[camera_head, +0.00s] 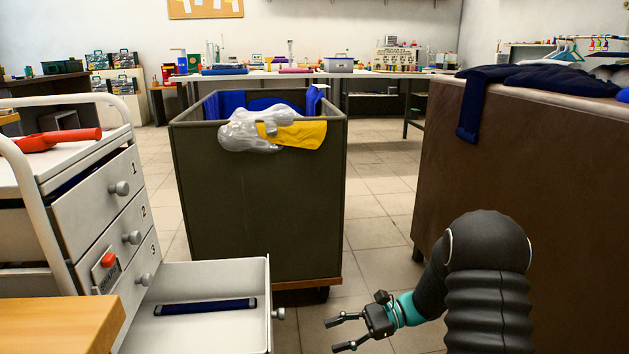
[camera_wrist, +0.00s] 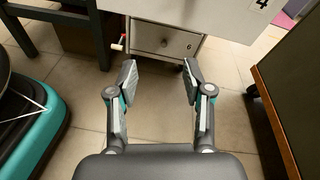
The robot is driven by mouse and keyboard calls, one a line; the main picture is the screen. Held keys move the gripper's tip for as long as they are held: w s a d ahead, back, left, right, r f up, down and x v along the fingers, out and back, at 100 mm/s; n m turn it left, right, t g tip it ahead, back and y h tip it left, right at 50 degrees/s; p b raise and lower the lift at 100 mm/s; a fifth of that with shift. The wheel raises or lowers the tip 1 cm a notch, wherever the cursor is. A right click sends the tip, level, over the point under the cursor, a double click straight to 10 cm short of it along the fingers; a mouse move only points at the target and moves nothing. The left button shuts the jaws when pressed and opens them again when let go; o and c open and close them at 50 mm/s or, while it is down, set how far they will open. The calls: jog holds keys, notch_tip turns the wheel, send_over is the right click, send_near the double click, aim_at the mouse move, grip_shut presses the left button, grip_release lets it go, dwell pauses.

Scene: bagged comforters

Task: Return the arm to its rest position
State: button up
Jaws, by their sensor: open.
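My gripper (camera_head: 332,335) is at the lower middle of the head view, low over the tiled floor. It points left toward the open drawer, with a gap between them. Its two fingers are spread apart with nothing between them. In the wrist view my gripper (camera_wrist: 159,75) is also open and empty, with floor and a drawer unit beyond the fingertips. My arm (camera_head: 487,265) is bent, with its dark elbow at the lower right in front of the brown counter.
The white drawer unit (camera_head: 100,210) has its open drawer (camera_head: 200,335) sticking out, holding a dark blue bar (camera_head: 205,307). A green-grey bin (camera_head: 260,200) with bagged and blue fabric stands ahead. A brown counter (camera_head: 530,190) is close on the right. Floor shows between bin and counter.

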jog(key=s+d+r+n+h+p, duration=0.1)
jog(key=s+d+r+n+h, duration=0.1)
jog(key=s+d+n+h, duration=0.4)
jog(key=s+d+r+n+h+p, duration=0.1)
jog(key=s+r+n+h, duration=0.15)
jog(key=s+h, duration=0.4)
jog(key=s+d+r+n+t+h+p, duration=0.1)
jog(key=s+r+t, duration=0.3)
jog(key=r, duration=0.6)
jog(key=s+d+r+n+t+h+p, duration=0.2)
jog(key=s+r+n+t+p, duration=0.1)
jog(key=s+r, duration=0.4)
notch_tip(320, 180, up, 3)
jog(key=shift+s+f+n+t+p, duration=0.2)
jog(key=shift+n+t+p, duration=0.25)
jog(key=shift+t, duration=0.35)
jog(key=shift+a, duration=0.1)
jog(key=shift+c, duration=0.8)
